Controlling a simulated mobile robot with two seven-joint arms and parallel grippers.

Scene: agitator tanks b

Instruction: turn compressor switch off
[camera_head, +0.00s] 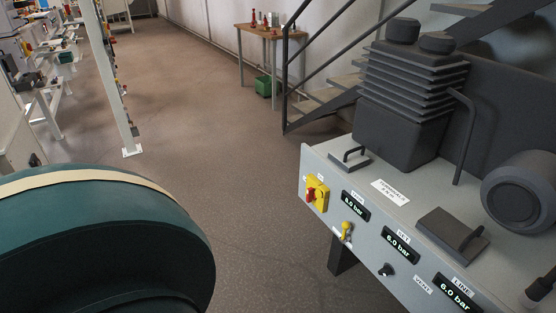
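The compressor switch (316,193) is a red handle on a yellow plate, at the left end of the compressor's grey front panel (330,217). Whether it stands at on or off is too small to read. The dark ribbed compressor block (405,100) stands behind the panel. Neither of my grippers shows in the head view, and nothing is seen touching the switch.
Beside the switch are a yellow valve handle (347,231), a black knob (385,270) and several pressure displays (400,245). A dark stair rail (286,80) and a wooden table (270,35) stand behind. The floor (235,170) left of the panel is clear.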

